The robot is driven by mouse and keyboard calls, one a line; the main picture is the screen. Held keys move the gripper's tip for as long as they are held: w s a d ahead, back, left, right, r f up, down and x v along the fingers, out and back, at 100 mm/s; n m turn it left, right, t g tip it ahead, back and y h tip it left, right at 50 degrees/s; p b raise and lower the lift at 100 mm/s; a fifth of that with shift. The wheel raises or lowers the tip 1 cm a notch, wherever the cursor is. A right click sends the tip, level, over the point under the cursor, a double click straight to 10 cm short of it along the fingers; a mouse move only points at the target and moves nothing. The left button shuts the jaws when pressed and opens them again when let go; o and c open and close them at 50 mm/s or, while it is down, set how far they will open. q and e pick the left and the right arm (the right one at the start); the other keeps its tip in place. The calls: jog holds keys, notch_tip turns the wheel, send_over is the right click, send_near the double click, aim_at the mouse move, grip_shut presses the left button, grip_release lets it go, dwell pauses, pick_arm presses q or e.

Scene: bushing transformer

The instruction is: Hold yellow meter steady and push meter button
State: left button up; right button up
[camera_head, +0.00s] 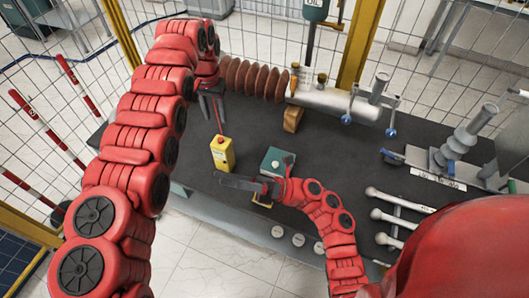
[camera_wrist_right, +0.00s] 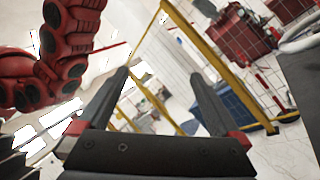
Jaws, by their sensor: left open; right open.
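The yellow meter (camera_head: 222,157) stands upright on the dark tabletop (camera_head: 330,165), left of centre in the head view. A small red button or cap (camera_head: 221,140) shows on its top. My left gripper (camera_head: 216,118) hangs just above and behind the meter, fingers pointing down, open and apart from it. My right gripper (camera_head: 232,182) is low in front of the meter near the table's front edge, fingers pointing left. In the right wrist view it (camera_wrist_right: 158,82) is open with nothing between the fingers; the meter does not show there.
A teal box (camera_head: 277,161) stands close right of the meter, behind my right gripper. A brown ribbed bushing (camera_head: 252,79) with a grey metal cylinder (camera_head: 335,101) lies at the back. White-ended rods (camera_head: 400,198) lie at the right. Yellow posts and mesh fence surround the table.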

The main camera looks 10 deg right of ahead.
jog(key=w+d+f+n+t+h, duration=0.25)
jog(key=w+d+f+h, duration=0.2)
jog(key=w+f, duration=0.25)
jog(key=n+h, duration=0.3)
jog(key=h, duration=0.3)
send_near(223, 151)
jog(key=shift+t, duration=0.35)
jog(key=w+a+f, duration=0.7)
jog(key=w+a, duration=0.1)
jog(key=shift+w+f, duration=0.2)
jog(key=shift+f, duration=0.2)
grip_shut()
pick_arm(q)
grip_shut()
dwell(0.5)
